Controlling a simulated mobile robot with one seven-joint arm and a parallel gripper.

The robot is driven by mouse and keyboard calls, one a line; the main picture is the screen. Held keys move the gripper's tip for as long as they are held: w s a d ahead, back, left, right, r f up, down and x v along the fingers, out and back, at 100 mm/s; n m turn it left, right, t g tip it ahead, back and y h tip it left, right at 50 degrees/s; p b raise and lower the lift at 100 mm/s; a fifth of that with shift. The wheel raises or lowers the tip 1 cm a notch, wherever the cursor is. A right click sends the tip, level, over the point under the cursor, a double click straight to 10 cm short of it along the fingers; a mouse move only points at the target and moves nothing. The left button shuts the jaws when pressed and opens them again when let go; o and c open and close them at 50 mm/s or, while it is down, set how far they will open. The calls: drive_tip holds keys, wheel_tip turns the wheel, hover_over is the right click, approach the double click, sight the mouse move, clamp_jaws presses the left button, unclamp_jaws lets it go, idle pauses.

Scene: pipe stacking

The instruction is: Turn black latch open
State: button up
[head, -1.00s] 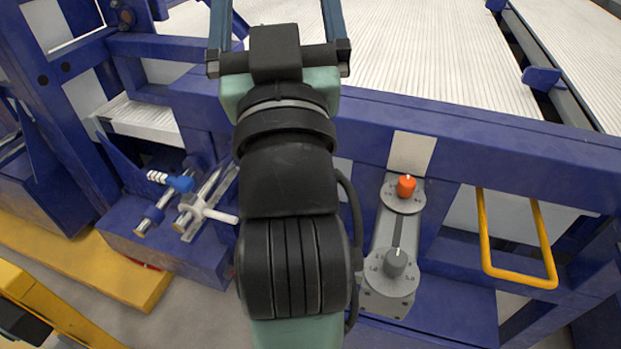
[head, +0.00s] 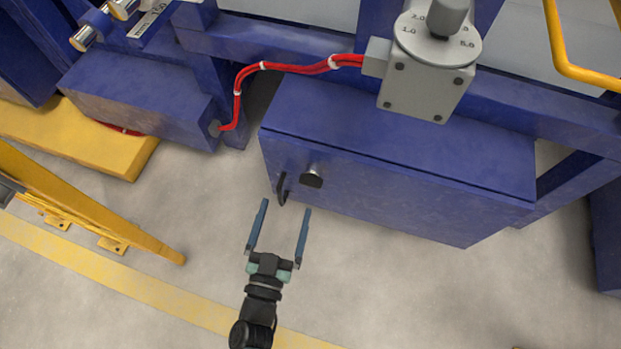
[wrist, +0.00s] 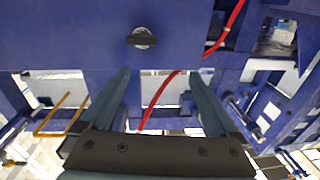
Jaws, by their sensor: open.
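The black latch (head: 312,176) sits on a silver round base on the front face of a blue cabinet (head: 400,198). In the wrist view the latch (wrist: 143,40) is a dark bar lying across the picture on the blue panel, above and a little left of the space between my fingers. My gripper (head: 285,206) is open and empty, below and slightly left of the latch, apart from it in the picture. Both fingers also show in the wrist view (wrist: 160,72). The cabinet door looks shut.
A black curved handle (head: 282,188) is on the cabinet face left of the latch, close to my fingertips. A grey dial box (head: 425,90) with a red cable (head: 300,69) stands above. A yellow rail (head: 110,215) is at left. Open floor lies below the cabinet.

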sight(309, 187)
wheel_tip(309, 187, down, 2)
drive_tip(key=s+d+f+h, duration=0.1)
drive_tip(key=s+d+h, duration=0.1)
drive_tip(key=s, duration=0.1)
drive_tip(key=shift+g, duration=0.3)
drive_tip(key=b+x, duration=0.1)
drive_tip(key=x, duration=0.3)
drive_tip(key=b+x, duration=0.2)
drive_tip(key=x, duration=0.2)
drive_tip(key=b+x, duration=0.1)
drive_tip(key=x, duration=0.3)
drive_tip(key=shift+w+a+r+b, duration=0.25)
drive_tip(key=shift+w+a+b, duration=0.05)
drive_tip(key=shift+a+b, duration=0.05)
drive_tip(key=shift+c, duration=0.2)
drive_tip(key=c, duration=1.3)
drive_tip(key=shift+m, duration=0.3)
drive_tip(key=shift+c, duration=0.2)
